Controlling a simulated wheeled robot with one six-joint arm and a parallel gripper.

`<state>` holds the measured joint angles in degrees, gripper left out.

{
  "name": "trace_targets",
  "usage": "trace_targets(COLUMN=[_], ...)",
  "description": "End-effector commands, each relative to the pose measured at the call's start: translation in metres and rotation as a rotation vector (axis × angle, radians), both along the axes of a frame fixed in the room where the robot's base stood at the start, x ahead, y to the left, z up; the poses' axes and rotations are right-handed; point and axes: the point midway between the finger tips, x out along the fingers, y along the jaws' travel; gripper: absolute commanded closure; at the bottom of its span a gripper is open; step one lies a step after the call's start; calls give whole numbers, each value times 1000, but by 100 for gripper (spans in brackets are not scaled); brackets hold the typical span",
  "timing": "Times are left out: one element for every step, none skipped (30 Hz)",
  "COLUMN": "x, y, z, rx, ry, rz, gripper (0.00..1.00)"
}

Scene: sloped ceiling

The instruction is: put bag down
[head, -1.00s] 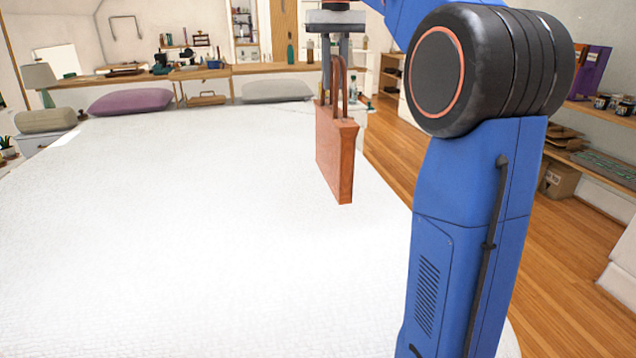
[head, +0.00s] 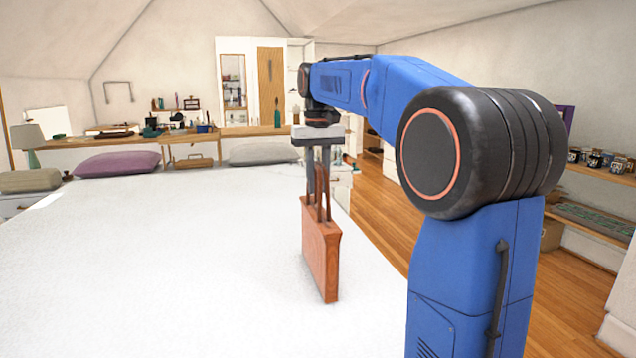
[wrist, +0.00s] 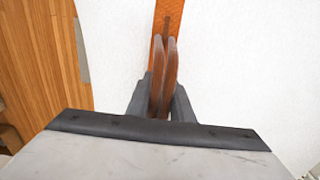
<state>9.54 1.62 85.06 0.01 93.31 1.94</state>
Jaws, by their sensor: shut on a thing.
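The bag (head: 322,255) is a brown-orange, thin upright tote with two loop handles. My gripper (head: 319,185) is above it, pointing down and shut on the handles. In the wrist view, the two handles (wrist: 164,75) stand between the dark fingers of my gripper (wrist: 164,100), with the bag's narrow top (wrist: 168,22) beyond them. The bag hangs upright over, or stands on, the white bed (head: 160,260), near its right edge. I cannot tell whether its bottom touches the bed.
A purple pillow (head: 116,163) and a grey pillow (head: 264,152) lie at the bed's far edge. A wooden counter (head: 100,141) runs behind. Wooden floor (head: 377,205) lies to the right, with shelves (head: 590,218) beyond. The bed's middle and left are clear.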

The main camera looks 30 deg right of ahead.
Motion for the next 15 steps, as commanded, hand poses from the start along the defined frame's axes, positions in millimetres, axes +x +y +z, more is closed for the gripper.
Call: trace_targets(x=[0, 0, 0, 0, 0, 0, 0, 0, 0, 0, 0, 0, 0, 0, 0], y=[0, 0, 0, 0, 0, 0, 0, 0, 0, 0, 0, 0, 0, 0, 0], z=[0, 0, 0, 0, 0, 0, 0, 0, 0, -1, -2, -3, -3, -3, -3], rx=[0, 0, 0, 0, 0, 0, 0, 0, 0, 0, 0, 0, 0, 0, 0], ry=[-2, -2, -2, -2, -2, -2, -2, -2, -2, -1, -1, -1, 1, 1, 1], rz=[0, 0, 0, 0, 0, 0, 0, 0, 0, 0, 0, 0, 0, 0, 0], gripper=[100, 100, 100, 100, 100, 100, 100, 100, 100, 100, 100, 100, 73, 66, 61])
